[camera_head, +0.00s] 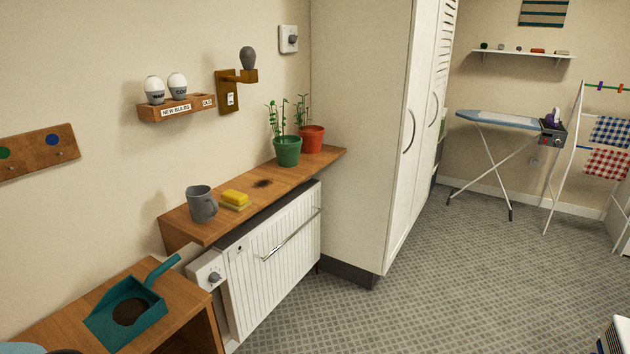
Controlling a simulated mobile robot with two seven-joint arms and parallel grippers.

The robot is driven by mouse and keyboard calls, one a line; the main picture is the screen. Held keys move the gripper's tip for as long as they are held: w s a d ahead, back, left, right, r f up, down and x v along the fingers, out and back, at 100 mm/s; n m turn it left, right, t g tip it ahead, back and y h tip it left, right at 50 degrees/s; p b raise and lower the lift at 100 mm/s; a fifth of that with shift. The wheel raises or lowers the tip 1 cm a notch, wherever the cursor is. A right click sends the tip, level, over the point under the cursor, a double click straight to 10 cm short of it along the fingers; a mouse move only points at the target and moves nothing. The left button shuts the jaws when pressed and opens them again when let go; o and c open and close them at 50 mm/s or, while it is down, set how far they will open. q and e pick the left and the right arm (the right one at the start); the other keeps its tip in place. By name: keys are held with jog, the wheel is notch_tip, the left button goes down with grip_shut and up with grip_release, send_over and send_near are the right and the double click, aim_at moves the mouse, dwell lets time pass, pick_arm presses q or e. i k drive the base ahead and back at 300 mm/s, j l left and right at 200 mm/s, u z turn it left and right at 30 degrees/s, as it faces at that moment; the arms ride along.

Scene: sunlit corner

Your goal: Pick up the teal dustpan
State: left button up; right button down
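The teal dustpan (146,325) lies on a low wooden table (188,290) at the lower left in the head view. Its handle points to the upper right, toward the wall side, and rises a little above the pan. A round dark brown patch, perhaps dirt, shows in its pan. Neither of my grippers is in view, so where they are relative to the dustpan cannot be told.
Beside the table, a wooden shelf (225,222) over a white radiator (270,262) holds a grey mug (202,205), yellow sponge (235,198) and two potted plants. A greyish rounded thing is cut off at the bottom left. Patterned floor (440,270) is open toward the right.

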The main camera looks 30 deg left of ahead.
aim_at(130, 307)
jog(key=i+l+u, duration=0.1)
jog(key=i+u, duration=0.35)
jog(key=i+l+u, duration=0.3)
jog(key=i+u, duration=0.15)
jog(key=i+l+u, duration=0.25)
jog(key=u, duration=0.2)
jog(key=i+l+u, duration=0.25)
jog(key=u, duration=0.2)
jog(key=i+l+u, duration=0.15)
jog(key=l+u, duration=0.25)
jog(key=i+l+u, duration=0.1)
jog(key=l+u, duration=0.7)
jog(key=l, duration=0.4)
